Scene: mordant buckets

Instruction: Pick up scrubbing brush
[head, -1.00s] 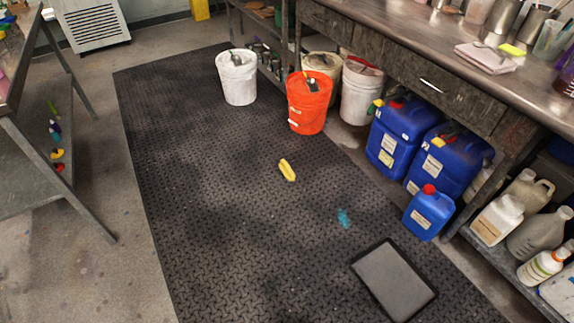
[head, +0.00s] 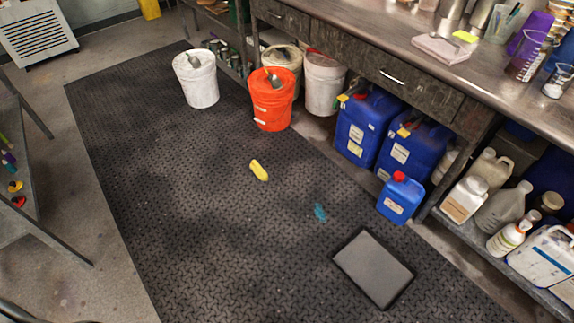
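A small yellow object (head: 259,170), which looks like the scrubbing brush, lies on the black rubber mat (head: 190,215) near the middle of the head view. It is too small for me to make out bristles. Nothing touches or covers it. Neither of my grippers shows in the head view.
An orange bucket (head: 271,105) and a white bucket (head: 196,80) stand beyond the yellow object. Blue jerrycans (head: 398,198) stand at the right, by the workbench (head: 400,45). A grey flat tray (head: 373,268) lies on the mat at lower right. The mat's left part is clear.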

